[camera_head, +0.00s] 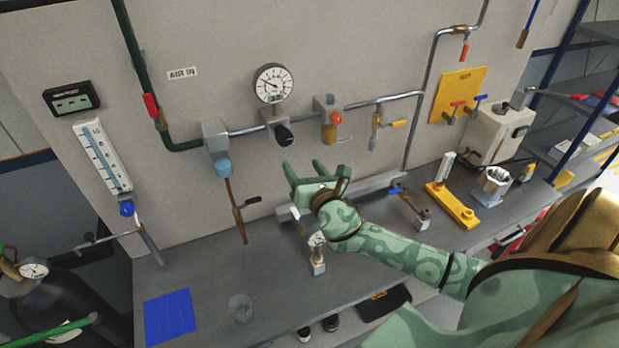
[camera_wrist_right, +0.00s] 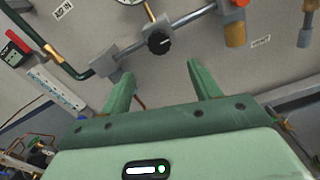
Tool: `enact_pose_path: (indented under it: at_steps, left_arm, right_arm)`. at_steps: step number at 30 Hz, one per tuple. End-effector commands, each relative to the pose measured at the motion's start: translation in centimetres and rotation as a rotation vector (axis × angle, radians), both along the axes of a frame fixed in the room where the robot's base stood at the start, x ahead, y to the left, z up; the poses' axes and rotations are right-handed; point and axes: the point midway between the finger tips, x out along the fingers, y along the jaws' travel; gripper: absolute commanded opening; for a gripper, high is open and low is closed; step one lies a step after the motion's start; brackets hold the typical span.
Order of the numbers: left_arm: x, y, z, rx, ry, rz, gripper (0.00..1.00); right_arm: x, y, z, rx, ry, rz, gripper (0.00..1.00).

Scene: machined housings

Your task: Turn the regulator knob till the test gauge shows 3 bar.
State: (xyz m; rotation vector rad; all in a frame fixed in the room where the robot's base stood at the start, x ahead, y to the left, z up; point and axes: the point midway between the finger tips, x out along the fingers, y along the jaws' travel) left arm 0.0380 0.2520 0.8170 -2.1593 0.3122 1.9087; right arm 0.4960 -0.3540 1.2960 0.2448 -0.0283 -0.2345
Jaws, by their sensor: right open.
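A black regulator knob (camera_head: 284,136) is on a grey body on the wall pipe. It also shows in the right wrist view, with a white mark on its face (camera_wrist_right: 159,42). A large round gauge (camera_head: 273,83) stands just above it; its scale is too small to read. A smaller gauge (camera_head: 317,240) stands on a fitting on the bench; its reading cannot be told. I cannot tell which is the test gauge. My right gripper (camera_head: 305,168) is open and empty, below the knob and apart from it. Its fingers (camera_wrist_right: 160,75) point toward the wall. My left gripper is not in view.
A unit with a red button (camera_head: 336,118) and a yellow-handled valve (camera_head: 398,123) are right of the knob. A grey block with a blue cap (camera_head: 222,167) is left of it. A glass (camera_head: 240,307) and a blue mat (camera_head: 170,318) are on the bench (camera_head: 205,275).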

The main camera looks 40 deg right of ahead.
Motion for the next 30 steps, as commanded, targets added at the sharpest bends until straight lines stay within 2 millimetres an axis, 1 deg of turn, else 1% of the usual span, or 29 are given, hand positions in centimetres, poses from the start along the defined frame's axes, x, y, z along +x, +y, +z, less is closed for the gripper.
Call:
enact_pose_path:
  at_steps: [1,3,7,11,25,26,28,29,30]
  left_arm:
    - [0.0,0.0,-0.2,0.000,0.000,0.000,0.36]
    - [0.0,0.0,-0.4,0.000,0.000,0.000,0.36]
    - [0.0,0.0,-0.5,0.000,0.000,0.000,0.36]
    - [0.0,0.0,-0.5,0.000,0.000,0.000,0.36]
    - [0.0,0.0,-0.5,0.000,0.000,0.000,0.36]
    - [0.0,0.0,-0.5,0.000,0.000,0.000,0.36]
    - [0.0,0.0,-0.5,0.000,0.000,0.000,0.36]
    - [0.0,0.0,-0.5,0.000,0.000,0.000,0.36]
    - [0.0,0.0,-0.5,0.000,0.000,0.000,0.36]
  right_arm:
    - [-1.0,0.3,-0.2,0.002,0.002,0.002,0.62]
    - [-2.0,0.5,-0.2,0.001,0.001,0.001,0.62]
    - [-3.1,0.7,-0.1,0.001,0.000,0.000,0.62]
    - [-3.4,0.8,0.0,0.000,0.000,-0.001,0.62]
    - [-3.5,0.9,0.0,0.010,-0.001,-0.003,0.62]
    - [-3.7,0.9,-0.1,0.032,0.000,-0.009,0.62]
    - [-4.7,1.3,-0.5,0.161,-0.002,-0.047,0.62]
    - [-5.4,1.5,-0.8,0.239,-0.003,-0.075,0.62]
    - [-6.5,1.7,-1.2,0.367,-0.004,-0.120,0.62]
